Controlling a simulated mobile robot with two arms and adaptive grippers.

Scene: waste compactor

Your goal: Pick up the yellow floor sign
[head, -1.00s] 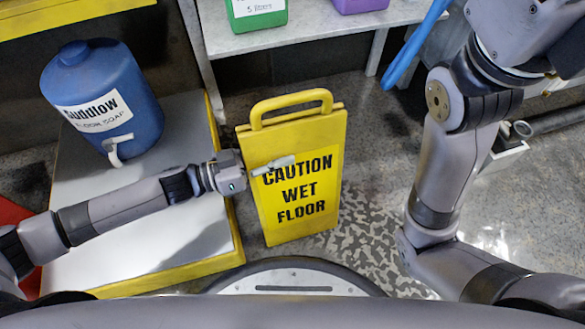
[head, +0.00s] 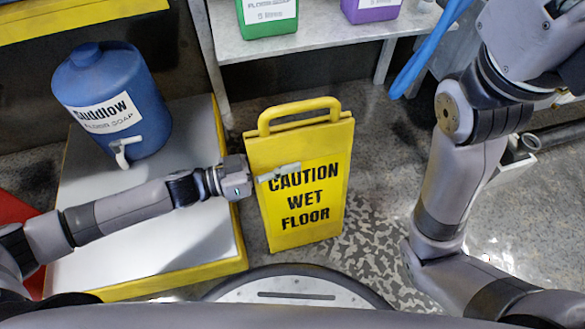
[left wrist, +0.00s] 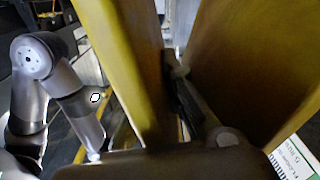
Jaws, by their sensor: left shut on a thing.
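The yellow floor sign (head: 298,240), marked "CAUTION WET FLOOR", is upright in the middle of the head view, with its handle at the top. My left gripper (head: 263,178) is shut on the sign's left edge at its upper part, with one finger across the front face. In the left wrist view the sign's yellow panels (left wrist: 265,60) fill much of the frame, and the finger reaches between them. Whether the sign's bottom touches the floor cannot be told. My right arm is at the right of the head view; its gripper is not visible.
A blue soap jug (head: 113,100) stands on a yellow-edged platform (head: 185,272) to the left. A shelf (head: 325,38) behind holds a green container (head: 268,18) and a purple one (head: 370,10). A blue bar (head: 428,48) slants beside my right arm. Floor right of the sign is clear.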

